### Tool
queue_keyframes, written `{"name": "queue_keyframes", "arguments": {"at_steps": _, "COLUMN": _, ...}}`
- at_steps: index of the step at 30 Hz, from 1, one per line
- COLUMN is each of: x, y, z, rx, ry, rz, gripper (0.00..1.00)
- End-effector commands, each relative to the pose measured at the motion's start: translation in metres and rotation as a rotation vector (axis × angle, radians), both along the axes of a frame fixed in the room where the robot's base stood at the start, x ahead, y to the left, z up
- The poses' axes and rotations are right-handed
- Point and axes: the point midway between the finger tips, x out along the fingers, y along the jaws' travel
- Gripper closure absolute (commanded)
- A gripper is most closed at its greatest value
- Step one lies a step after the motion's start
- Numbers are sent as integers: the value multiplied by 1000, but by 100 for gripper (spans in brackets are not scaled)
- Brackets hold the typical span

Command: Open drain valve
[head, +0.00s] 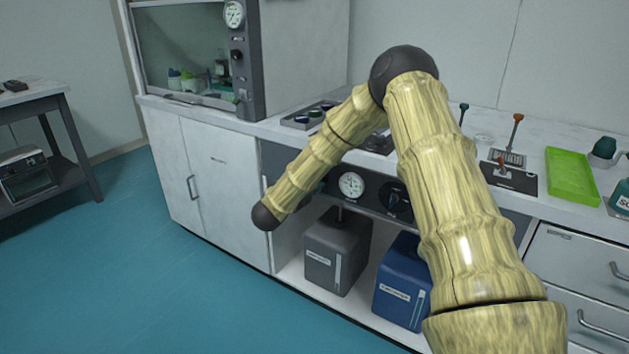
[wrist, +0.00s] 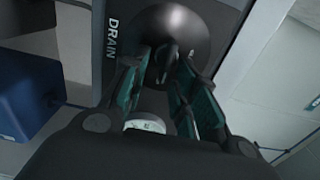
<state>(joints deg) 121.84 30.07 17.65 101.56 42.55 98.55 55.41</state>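The drain valve (wrist: 178,32) is a round black dial with a raised handle, on a dark panel beside the word DRAIN, in the wrist view. My gripper (wrist: 163,72) is open, its two teal-lined fingers spread with the handle between and just beyond their tips. I cannot tell whether either finger touches it. In the head view, my bent arm hides the drain valve and most of my gripper. A round white gauge (head: 351,185) sits on the same panel; part of it also shows between the fingers in the wrist view (wrist: 146,126).
Another black dial (head: 395,200) is right of the gauge. A grey container (head: 338,255) and a blue container (head: 402,290) stand on the shelf below the panel. The worktop above holds a green tray (head: 571,178) and small tools. The floor at left is clear.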

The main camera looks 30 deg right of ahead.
Motion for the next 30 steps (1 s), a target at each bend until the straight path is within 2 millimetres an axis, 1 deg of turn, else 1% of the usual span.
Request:
{"name": "queue_keyframes", "arguments": {"at_steps": 4, "x": -1, "y": 3, "z": 1, "rx": 0, "ry": -1, "rz": 1, "gripper": 71}}
{"name": "queue_keyframes", "arguments": {"at_steps": 8, "x": -5, "y": 14, "z": 1, "rx": -1, "ry": -1, "rz": 2, "gripper": 71}}
{"name": "queue_keyframes", "arguments": {"at_steps": 21, "x": -35, "y": 84, "z": 0, "rx": 0, "ry": 2, "rz": 2, "gripper": 71}}
{"name": "queue_keyframes", "arguments": {"at_steps": 25, "x": -41, "y": 99, "z": 0, "rx": 1, "ry": 0, "rz": 2, "gripper": 71}}
{"name": "queue_keyframes", "arguments": {"at_steps": 30, "x": -45, "y": 109, "z": 0, "rx": 1, "ry": 0, "rz": 0, "gripper": 71}}
